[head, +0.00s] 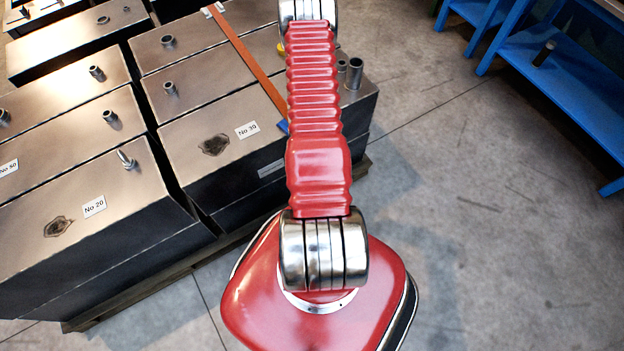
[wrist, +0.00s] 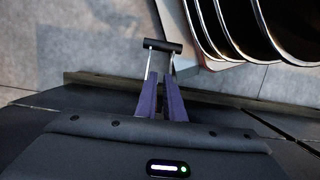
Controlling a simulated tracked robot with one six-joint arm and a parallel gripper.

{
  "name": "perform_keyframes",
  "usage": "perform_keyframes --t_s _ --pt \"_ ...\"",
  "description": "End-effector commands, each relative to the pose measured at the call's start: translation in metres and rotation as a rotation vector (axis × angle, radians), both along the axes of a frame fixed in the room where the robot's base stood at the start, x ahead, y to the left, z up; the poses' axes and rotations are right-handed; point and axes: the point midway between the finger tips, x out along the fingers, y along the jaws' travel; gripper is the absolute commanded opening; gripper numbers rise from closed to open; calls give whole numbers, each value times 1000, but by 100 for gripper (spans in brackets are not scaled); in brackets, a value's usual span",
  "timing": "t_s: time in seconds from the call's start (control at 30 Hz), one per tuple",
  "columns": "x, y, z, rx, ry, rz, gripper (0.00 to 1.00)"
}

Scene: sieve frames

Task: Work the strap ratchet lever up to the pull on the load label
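An orange strap (head: 250,62) runs over the No 30 sieve box (head: 190,130) to its near edge. A small blue part (head: 284,127) shows there, mostly hidden behind my arm. In the wrist view, a black crossbar (wrist: 162,46) on two bright rods joins two dark blue side plates (wrist: 147,98); this looks like the ratchet lever, standing out over the floor. My gripper's dark body (wrist: 160,128) lies across the plates' near end. Its fingers cannot be made out, so neither opening nor contact shows. A small pale plate (head: 271,169) is on the box front, its text unreadable.
More sieve boxes stand at left, one marked No 20 (head: 93,206), with upright pegs on top. They rest on a wooden pallet (head: 180,268). Blue shelving (head: 560,90) is at the right. The floor (head: 480,200) between is clear.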

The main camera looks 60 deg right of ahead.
Motion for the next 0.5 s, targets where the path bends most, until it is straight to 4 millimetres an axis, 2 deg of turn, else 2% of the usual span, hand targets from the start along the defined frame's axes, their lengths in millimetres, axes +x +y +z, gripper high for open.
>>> perform_keyframes --t_s 0.1,0.3,0.5 --pt "-6 -6 3 7 41 -12 0" --pt "-16 -2 7 25 85 -28 0" --pt "-15 -2 7 23 86 -31 0"
